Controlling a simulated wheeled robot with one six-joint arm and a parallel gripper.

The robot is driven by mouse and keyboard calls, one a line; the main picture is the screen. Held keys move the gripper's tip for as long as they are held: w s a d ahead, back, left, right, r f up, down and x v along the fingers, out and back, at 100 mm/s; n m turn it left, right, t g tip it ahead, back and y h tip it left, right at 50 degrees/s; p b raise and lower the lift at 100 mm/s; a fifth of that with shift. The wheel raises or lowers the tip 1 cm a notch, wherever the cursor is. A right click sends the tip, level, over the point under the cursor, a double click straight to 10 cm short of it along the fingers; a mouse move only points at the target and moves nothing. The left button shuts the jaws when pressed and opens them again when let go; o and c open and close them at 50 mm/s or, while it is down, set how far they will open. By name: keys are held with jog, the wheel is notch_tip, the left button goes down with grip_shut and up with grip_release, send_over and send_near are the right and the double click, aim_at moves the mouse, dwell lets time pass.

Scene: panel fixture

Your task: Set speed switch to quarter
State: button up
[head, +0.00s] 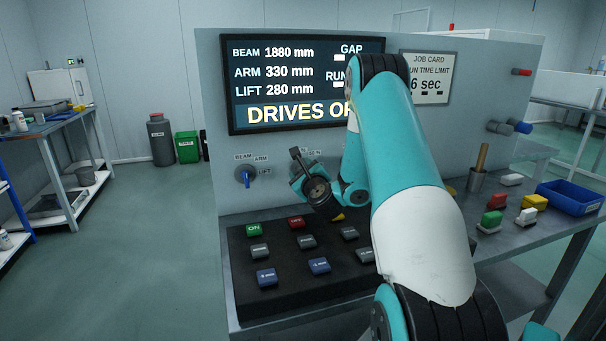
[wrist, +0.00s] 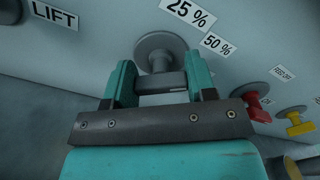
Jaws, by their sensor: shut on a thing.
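The speed switch (wrist: 155,47) is a grey round knob on the panel, in the wrist view, with the labels 25 % (wrist: 187,12) and 50 % (wrist: 217,43) to its upper right. My gripper (wrist: 160,84) is shut on the grey grip of this switch, one teal finger on each side. Which label the switch points at I cannot tell. In the head view my gripper (head: 300,172) is against the panel below the display, and my wrist and arm hide most of the switch.
A blue selector (head: 246,177) marked BEAM, ARM and LIFT is left of my gripper. A red knob (wrist: 257,107) and a yellow knob (wrist: 300,123) are at right in the wrist view. A black button console (head: 290,285) lies below. The display (head: 290,85) reads DRIVES, partly hidden.

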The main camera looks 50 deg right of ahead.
jog(key=n+b, duration=0.1)
jog(key=n, duration=0.4)
jog(key=shift+a+f+n, duration=0.1)
jog(key=shift+f+n, duration=0.05)
jog(key=shift+n, duration=0.15)
jog(key=n+b, duration=0.2)
jog(key=n, duration=0.2)
jog(key=shift+n, duration=0.6)
jog(key=o, duration=0.9)
jog(key=shift+o, duration=0.2)
